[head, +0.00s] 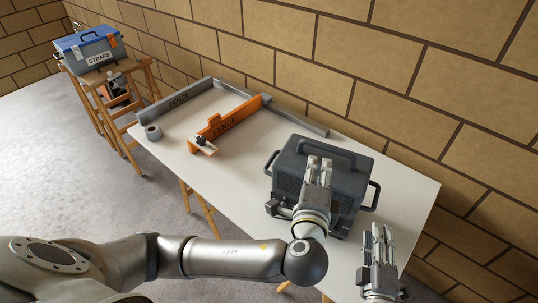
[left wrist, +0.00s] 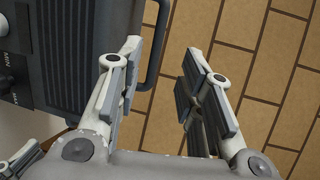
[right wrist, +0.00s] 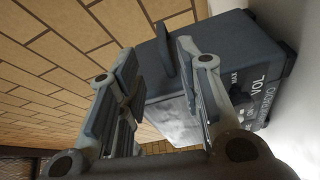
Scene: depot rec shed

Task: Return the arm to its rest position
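My left gripper (head: 319,165) is in front of the dark grey radio (head: 291,163) in the head view, its fingers pointing up and overlapping the radio in the picture. My right gripper (head: 379,235) is at the right, by the table's near edge. In the right wrist view its fingers (right wrist: 155,55) are apart and empty, with the radio (right wrist: 255,65) beyond them. Whether either touches the radio is not clear.
The white table (head: 240,165) carries a grey fence rail (head: 190,92), an orange fence (head: 228,120) and a small grey roll (head: 153,132). A blue STRAPS toolbox (head: 90,50) sits on a wooden stand (head: 117,128). A block wall (head: 400,80) runs behind; the left floor is clear.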

